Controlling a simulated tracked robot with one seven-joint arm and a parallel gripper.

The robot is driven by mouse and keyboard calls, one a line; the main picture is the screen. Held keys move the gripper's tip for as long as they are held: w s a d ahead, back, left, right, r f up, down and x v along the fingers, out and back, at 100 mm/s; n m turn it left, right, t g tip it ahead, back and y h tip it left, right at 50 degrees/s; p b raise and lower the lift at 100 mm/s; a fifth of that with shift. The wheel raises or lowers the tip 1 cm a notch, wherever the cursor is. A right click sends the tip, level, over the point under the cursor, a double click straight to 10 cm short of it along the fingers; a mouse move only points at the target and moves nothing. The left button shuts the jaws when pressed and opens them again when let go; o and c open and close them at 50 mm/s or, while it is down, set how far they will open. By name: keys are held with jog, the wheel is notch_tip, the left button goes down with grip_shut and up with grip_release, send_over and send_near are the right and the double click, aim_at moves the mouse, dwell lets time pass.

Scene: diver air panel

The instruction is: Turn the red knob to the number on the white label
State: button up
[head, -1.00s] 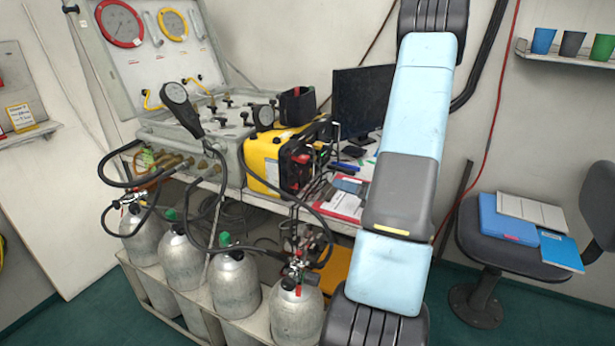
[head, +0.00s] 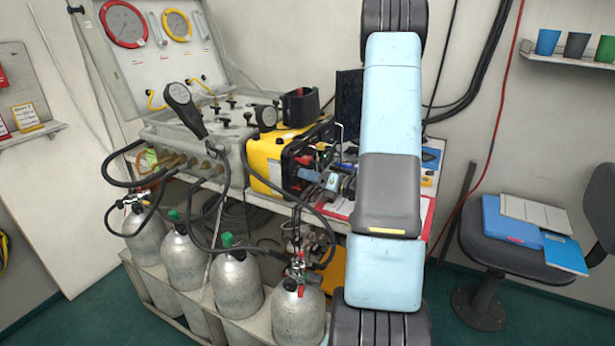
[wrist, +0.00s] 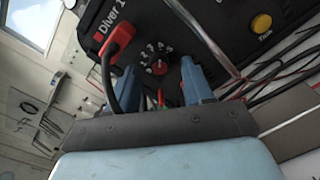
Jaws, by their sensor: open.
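The red knob (wrist: 160,68) sits on the black face of the diver panel (wrist: 215,35), with a ring of white numbers around it. Its pointer is too small to read. My gripper (wrist: 160,82) is open, its two blue fingers on either side of the knob in the wrist view. I cannot tell whether they touch it. In the head view my gripper (head: 320,177) is at the black face of the yellow box (head: 266,160); the knob is not clear there. No white label with a number can be made out for sure.
A red plug (wrist: 118,35) with a black cable sits close beside the left finger. A metal bar (wrist: 205,35) passes near the right finger. A yellow button (wrist: 261,23) is farther right. Gas cylinders (head: 236,285) and hoses stand below the bench.

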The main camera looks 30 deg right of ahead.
jog(key=shift+w+a, duration=0.35)
jog(key=shift+w, duration=0.2)
jog(key=shift+c, duration=0.3)
grip_shut()
